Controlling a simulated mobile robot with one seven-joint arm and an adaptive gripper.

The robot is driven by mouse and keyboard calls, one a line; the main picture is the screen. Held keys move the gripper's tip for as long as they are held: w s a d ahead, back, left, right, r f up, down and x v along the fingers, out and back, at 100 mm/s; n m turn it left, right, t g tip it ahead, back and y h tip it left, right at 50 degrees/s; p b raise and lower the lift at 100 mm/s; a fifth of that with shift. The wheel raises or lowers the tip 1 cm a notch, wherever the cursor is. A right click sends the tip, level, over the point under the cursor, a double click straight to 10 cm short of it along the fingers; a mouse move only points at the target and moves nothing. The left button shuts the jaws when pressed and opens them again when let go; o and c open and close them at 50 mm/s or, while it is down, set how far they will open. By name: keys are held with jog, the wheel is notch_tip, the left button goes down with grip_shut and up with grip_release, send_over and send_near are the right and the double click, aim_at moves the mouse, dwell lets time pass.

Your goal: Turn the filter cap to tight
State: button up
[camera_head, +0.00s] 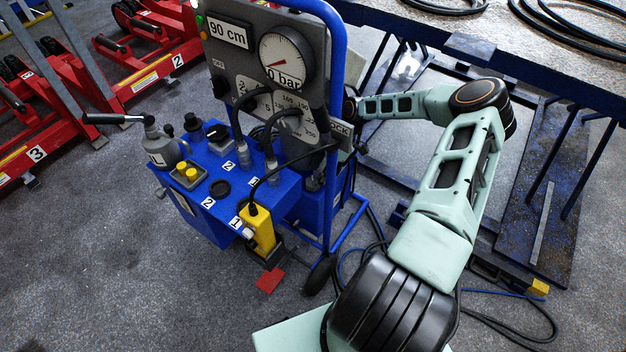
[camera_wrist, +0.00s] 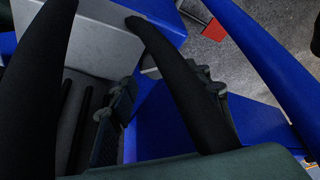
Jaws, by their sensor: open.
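The blue trolley unit (camera_head: 190,222) stands left of centre in the head view. A round black cap (camera_head: 220,188) lies low on its top, and two black knobs (camera_head: 192,125) and (camera_head: 216,132) stand farther back. I cannot tell for certain which of these is the filter cap, nor how tight it is. In the head view my gripper is hidden behind the gauge panel. In the wrist view my gripper (camera_wrist: 100,12) is open, with its two black fingers spread over a pale grey panel (camera_wrist: 100,45) and blue surfaces. I see nothing held between the fingers.
A gauge panel (camera_head: 228,60) and blue tube frame (camera_head: 338,90) stand between the head camera and my gripper. Black hoses hang in front of the panel. A pump lever (camera_head: 115,119) sticks out left. Red jacks (camera_head: 150,70) stand behind; floor at front left is clear.

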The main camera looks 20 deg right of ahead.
aim_at(312, 181)
jog(key=shift+x, duration=1.85)
jog(key=c, duration=0.9)
jog(key=shift+m+t+h, duration=0.25)
jog(key=shift+m+t, duration=0.2)
jog(key=shift+m, duration=1)
jog(key=shift+m+t+h, duration=0.25)
jog(key=shift+m+t, duration=0.2)
jog(key=shift+m, duration=1)
